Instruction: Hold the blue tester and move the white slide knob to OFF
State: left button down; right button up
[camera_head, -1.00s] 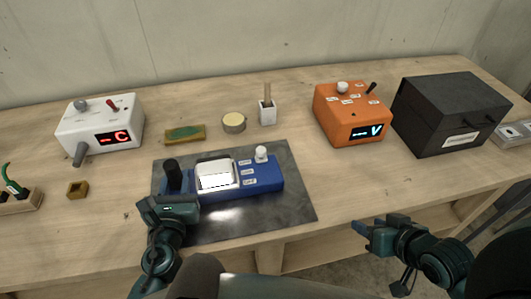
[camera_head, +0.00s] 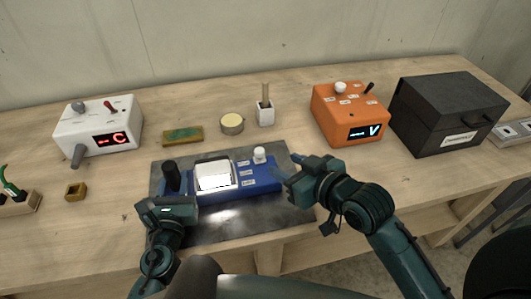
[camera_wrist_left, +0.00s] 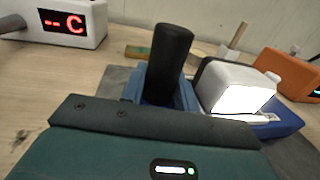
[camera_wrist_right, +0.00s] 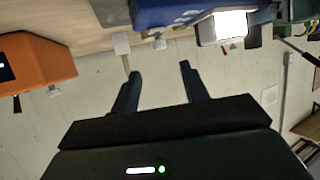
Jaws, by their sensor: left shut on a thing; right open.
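The blue tester (camera_head: 262,184) lies on a dark metal mat, with a lit white screen, a black upright handle (camera_head: 171,177) at its left end and small white labels too small to read. The white slide knob (camera_head: 259,154) stands near the far right corner, beside the farthest label. In the left wrist view the handle (camera_wrist_left: 168,62) rises just ahead. My right gripper (camera_head: 287,172) is open and empty, just right of the tester, apart from the knob.
The dark mat (camera_head: 220,232) has bare room in front of the tester. An orange meter (camera_head: 348,112) and black case (camera_head: 449,115) stand right.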

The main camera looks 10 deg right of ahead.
aim_at(261, 152)
jog(key=x, duration=0.9)
jog(key=shift+w+f, duration=0.1)
jog(key=shift+c, duration=0.4)
grip_shut()
